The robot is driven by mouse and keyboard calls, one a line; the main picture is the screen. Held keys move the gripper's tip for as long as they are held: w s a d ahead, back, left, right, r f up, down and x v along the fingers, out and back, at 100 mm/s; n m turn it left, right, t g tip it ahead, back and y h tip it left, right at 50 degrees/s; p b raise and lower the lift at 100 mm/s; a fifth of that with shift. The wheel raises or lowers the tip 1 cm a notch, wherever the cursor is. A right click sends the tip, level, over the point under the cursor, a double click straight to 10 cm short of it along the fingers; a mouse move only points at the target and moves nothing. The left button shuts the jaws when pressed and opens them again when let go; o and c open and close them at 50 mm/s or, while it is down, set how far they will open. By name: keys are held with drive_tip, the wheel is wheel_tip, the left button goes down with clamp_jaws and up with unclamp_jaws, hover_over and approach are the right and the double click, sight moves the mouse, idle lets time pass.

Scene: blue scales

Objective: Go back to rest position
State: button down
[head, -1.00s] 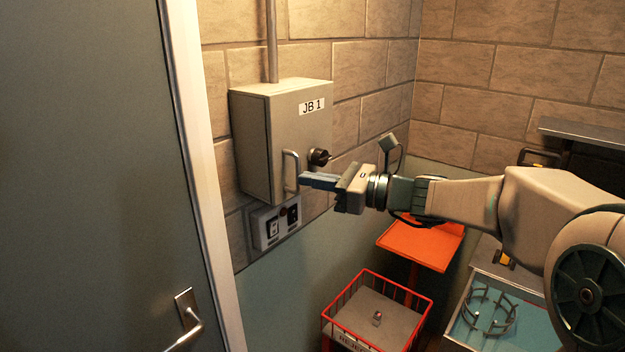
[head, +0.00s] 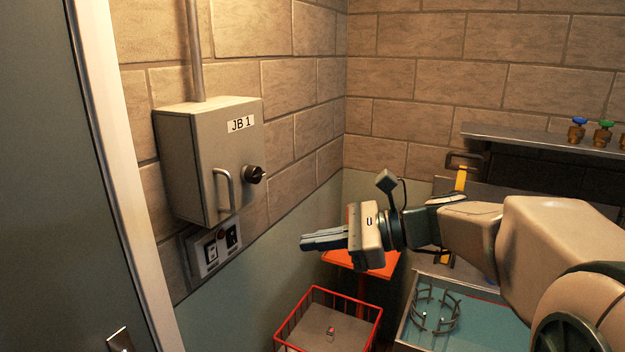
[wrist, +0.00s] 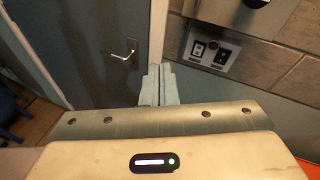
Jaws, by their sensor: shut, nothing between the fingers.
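My gripper (head: 304,242) is shut and empty in the head view, pointing left in free air, in front of the orange stand. In the wrist view my gripper's fingers (wrist: 159,70) lie together with nothing between them. The grey junction box (head: 185,160) labelled JB 1 is on the brick wall to the left of my gripper, its door closed. Its bar handle (head: 223,190) and black knob (head: 254,174) are apart from my fingers.
A switch panel (head: 213,247) is below the box. A grey door (head: 50,200) stands at the left. Below are a red wire basket (head: 378,325) and an orange stand (head: 385,268). A shelf (head: 540,140) with valves is at the right.

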drive_tip(key=s+d+f+n+t+h, duration=0.1)
drive_tip(key=s+d+f+n+h, duration=1.3)
drive_tip(key=s+f+n, duration=0.1)
drive_tip(key=f+n, duration=0.1)
drive_tip(key=n, duration=0.1)
drive_tip(key=shift+d+n+h, duration=0.3)
drive_tip(key=shift+n+h, duration=0.1)
drive_tip(key=c, duration=2.1)
unclamp_jaws()
drive_tip(key=shift+s+f, duration=0.1)
drive_tip(key=shift+c, duration=0.2)
